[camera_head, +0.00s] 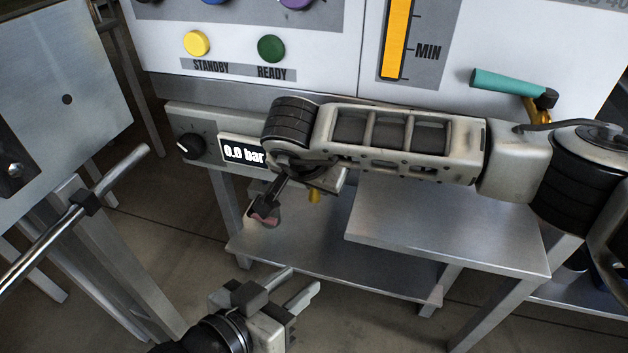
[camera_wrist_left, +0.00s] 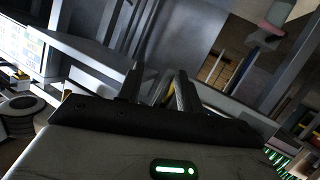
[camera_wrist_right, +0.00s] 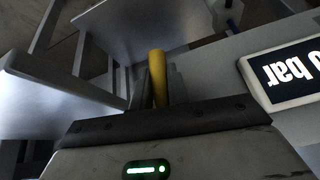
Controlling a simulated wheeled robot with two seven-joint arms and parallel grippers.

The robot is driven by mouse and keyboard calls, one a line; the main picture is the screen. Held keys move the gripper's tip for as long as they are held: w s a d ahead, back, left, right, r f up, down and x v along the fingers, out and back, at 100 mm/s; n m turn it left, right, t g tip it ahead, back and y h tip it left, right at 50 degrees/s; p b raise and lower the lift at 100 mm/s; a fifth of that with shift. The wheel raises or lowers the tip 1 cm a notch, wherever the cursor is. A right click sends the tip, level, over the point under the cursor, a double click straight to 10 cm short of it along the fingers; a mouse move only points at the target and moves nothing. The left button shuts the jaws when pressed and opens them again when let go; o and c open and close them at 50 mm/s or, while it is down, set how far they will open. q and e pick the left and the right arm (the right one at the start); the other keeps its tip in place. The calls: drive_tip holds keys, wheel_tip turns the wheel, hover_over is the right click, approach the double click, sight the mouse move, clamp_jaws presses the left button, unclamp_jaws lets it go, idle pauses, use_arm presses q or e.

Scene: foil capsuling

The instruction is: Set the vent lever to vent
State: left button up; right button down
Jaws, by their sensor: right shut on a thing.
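A yellow lever (camera_wrist_right: 157,78) stands between the fingers of my right gripper (camera_wrist_right: 160,98), which is shut on it. In the head view only the yellow end (camera_head: 314,195) shows below my right gripper (camera_head: 328,180), under the panel with the display. My right arm hides the lever's mount and any markings there. My left gripper (camera_head: 290,287) is low in the front middle of the head view, with its fingers apart and nothing seen between them. Its fingers also show in the left wrist view (camera_wrist_left: 158,88).
The display (camera_head: 243,154) reads 0.0 bar, beside a black knob (camera_head: 190,146). A dark piece with a pinkish end (camera_head: 265,217) hangs below the panel. Metal shelves (camera_head: 450,225) lie below my right arm. A teal-handled lever (camera_head: 505,84) sits at upper right.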

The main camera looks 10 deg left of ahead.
drive_tip(key=c, duration=1.4)
unclamp_jaws()
use_arm(q)
drive_tip(key=shift+r, duration=0.1)
use_arm(e)
drive_tip(key=shift+o, duration=0.2)
use_arm(q)
drive_tip(key=shift+r, duration=0.1)
